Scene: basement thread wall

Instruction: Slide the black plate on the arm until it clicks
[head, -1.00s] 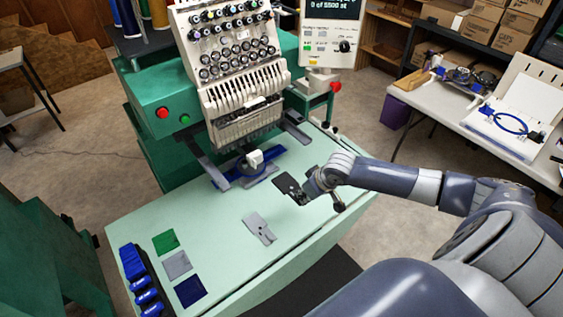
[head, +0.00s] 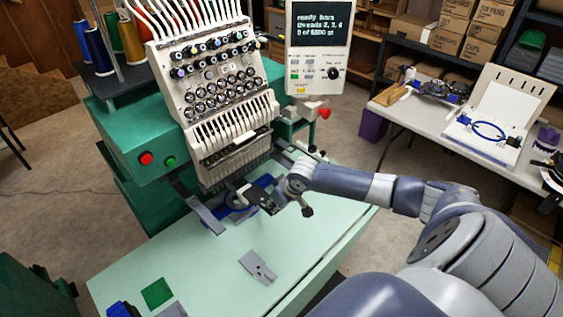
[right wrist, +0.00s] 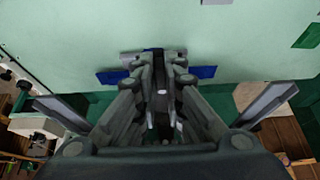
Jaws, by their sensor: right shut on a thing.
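The black plate (head: 258,198) is held in my right gripper (head: 272,203), which is shut on it just in front of the machine's lower arm. The end of that arm and its blue part (head: 232,203) are partly hidden by the plate and gripper. I cannot tell whether the plate touches the arm or sits on it. In the right wrist view my right gripper (right wrist: 162,80) has its fingers close together, with blue pieces (right wrist: 115,77) showing on both sides beyond them. The plate is hard to make out there. My left gripper is not in view.
A grey notched plate (head: 258,268) and a green swatch (head: 157,293) lie on the pale green table (head: 190,262). The needle head (head: 225,120) hangs above the work spot, with grey brackets (head: 205,215) beside it.

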